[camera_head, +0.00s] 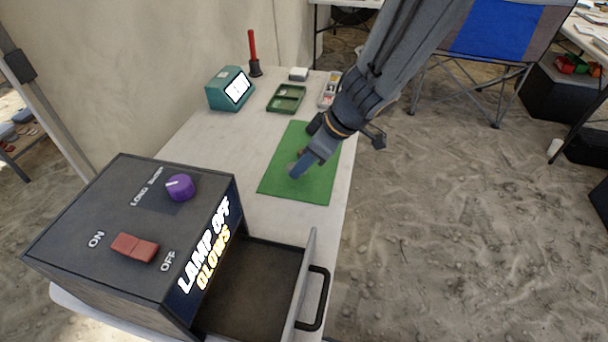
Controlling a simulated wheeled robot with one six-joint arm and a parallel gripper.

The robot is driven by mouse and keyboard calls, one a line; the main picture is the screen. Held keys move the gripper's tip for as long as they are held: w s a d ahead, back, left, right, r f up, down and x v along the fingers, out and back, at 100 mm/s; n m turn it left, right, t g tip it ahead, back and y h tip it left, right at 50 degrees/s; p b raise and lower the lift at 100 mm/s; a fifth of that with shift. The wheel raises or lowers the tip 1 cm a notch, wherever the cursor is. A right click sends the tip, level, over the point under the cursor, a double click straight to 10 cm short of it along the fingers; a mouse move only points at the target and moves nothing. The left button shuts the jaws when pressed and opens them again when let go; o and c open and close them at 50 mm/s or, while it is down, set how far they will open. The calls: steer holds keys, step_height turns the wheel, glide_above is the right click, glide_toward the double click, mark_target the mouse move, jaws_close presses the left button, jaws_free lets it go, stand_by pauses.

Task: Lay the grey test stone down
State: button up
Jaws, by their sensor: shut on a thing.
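My gripper (299,168) is low over the green mat (281,187) on the white table, pointing down and to the left. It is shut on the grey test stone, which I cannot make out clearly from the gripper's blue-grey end. A small brownish thing (302,152) shows beside the gripper over the mat; whether it lies on the mat or is part of what is held, I cannot tell. I cannot tell whether the held stone touches the mat.
A black lamp box (110,215) with a purple knob, a red switch and an open drawer (249,290) stands in front. A green tray (286,99), a teal display (230,89), a red-handled tool (253,52) and a pale tray (329,89) stand behind the mat. The mat's front is clear.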

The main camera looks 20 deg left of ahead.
steer(key=shift+f+b, duration=0.75)
steer(key=shift+f, duration=1)
steer(key=shift+f, duration=0.1)
steer(key=o, duration=1)
